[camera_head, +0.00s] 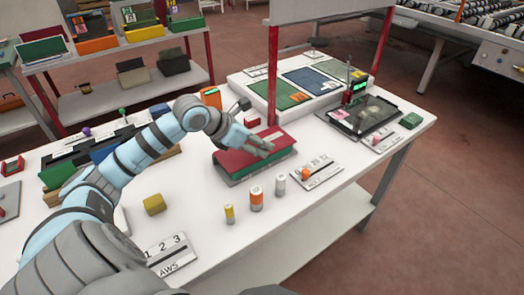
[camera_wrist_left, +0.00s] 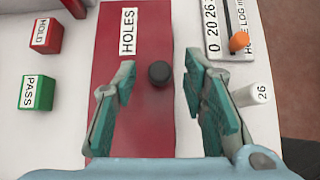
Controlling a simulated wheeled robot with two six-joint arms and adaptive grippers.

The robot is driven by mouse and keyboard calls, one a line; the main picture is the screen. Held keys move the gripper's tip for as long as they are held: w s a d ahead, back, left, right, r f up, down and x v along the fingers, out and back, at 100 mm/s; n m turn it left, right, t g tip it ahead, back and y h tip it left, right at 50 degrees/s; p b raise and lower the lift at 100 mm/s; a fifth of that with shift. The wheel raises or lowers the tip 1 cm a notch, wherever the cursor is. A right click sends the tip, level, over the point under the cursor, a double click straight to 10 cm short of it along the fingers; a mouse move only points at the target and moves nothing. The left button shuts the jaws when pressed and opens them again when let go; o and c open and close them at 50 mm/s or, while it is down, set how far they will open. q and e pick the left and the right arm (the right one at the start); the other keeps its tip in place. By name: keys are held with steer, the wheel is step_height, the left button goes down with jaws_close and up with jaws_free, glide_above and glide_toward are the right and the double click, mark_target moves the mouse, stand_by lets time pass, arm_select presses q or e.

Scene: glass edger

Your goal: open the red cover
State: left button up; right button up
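The red cover (camera_head: 238,157) lies flat and closed on a green-sided box (camera_head: 258,168) at the middle of the white table. In the left wrist view the red cover (camera_wrist_left: 130,28) bears a white "HOLES" label and a round black knob (camera_wrist_left: 159,73). My left gripper (camera_head: 262,148) is over the cover, its fingers pointing down toward it. In the wrist view its two teal-padded fingers (camera_wrist_left: 165,95) stand wide apart, with the knob between them in the picture and nothing gripped. Whether the fingers touch the cover cannot be told. My right gripper is not in view.
Several small cylinders, including an orange one (camera_head: 256,198), stand in front of the box. A number board (camera_head: 318,172) with an orange slider lies to its right. Red HOLD (camera_wrist_left: 47,36) and green PASS (camera_wrist_left: 37,93) blocks sit left in the wrist view. A red post (camera_head: 272,80) rises behind.

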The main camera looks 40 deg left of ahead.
arm_select(q)
steer(key=shift+x, duration=1.25)
steer(key=shift+c, duration=0.3)
steer(key=shift+r, duration=0.1)
jaws_close()
